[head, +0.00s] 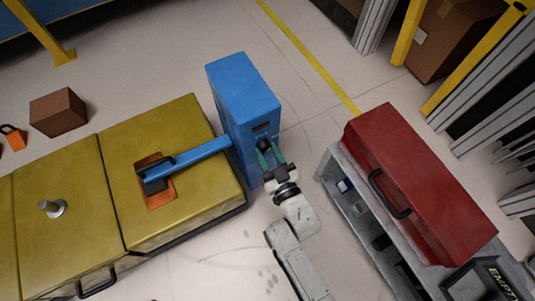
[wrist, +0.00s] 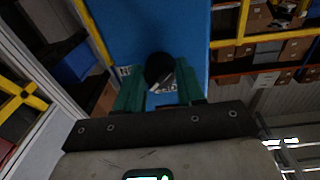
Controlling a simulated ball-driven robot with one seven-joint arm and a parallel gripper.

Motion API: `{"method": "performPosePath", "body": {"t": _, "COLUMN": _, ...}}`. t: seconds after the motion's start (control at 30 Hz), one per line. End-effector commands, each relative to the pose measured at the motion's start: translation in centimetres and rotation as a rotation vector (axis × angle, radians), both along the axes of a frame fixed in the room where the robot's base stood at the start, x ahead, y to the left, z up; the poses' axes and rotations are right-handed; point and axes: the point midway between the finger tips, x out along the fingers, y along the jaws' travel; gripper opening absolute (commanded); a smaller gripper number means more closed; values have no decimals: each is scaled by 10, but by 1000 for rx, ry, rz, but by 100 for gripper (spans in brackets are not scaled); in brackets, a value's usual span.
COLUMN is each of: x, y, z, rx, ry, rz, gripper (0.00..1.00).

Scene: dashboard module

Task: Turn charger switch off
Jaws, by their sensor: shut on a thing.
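The blue charger (head: 243,88) stands upright beside the yellow machine. Its black round switch (head: 263,145) is on the face toward my arm. My gripper (head: 268,157) reaches the charger's face from the lower right. In the wrist view the switch (wrist: 158,69) sits between the two green fingers of my gripper (wrist: 159,88), which are shut on it. A pale mark shows on the knob. White labels on the blue panel (wrist: 150,25) are partly hidden by the switch and fingers, so I cannot read the switch's setting.
A yellow machine (head: 70,185) with a blue connector handle (head: 190,158) plugged into it lies to the left. A red toolbox (head: 435,190) sits on a grey cart (head: 340,200) to the right. A brown box (head: 58,112) and an orange padlock (head: 14,138) are at far left.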

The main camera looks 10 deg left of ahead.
Motion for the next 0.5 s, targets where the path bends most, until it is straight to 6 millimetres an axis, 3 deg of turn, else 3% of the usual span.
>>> {"method": "performPosePath", "body": {"t": 0.5, "x": 1, "y": -3, "z": -3, "rx": -400, "ry": -269, "rz": -1, "gripper": 8}}
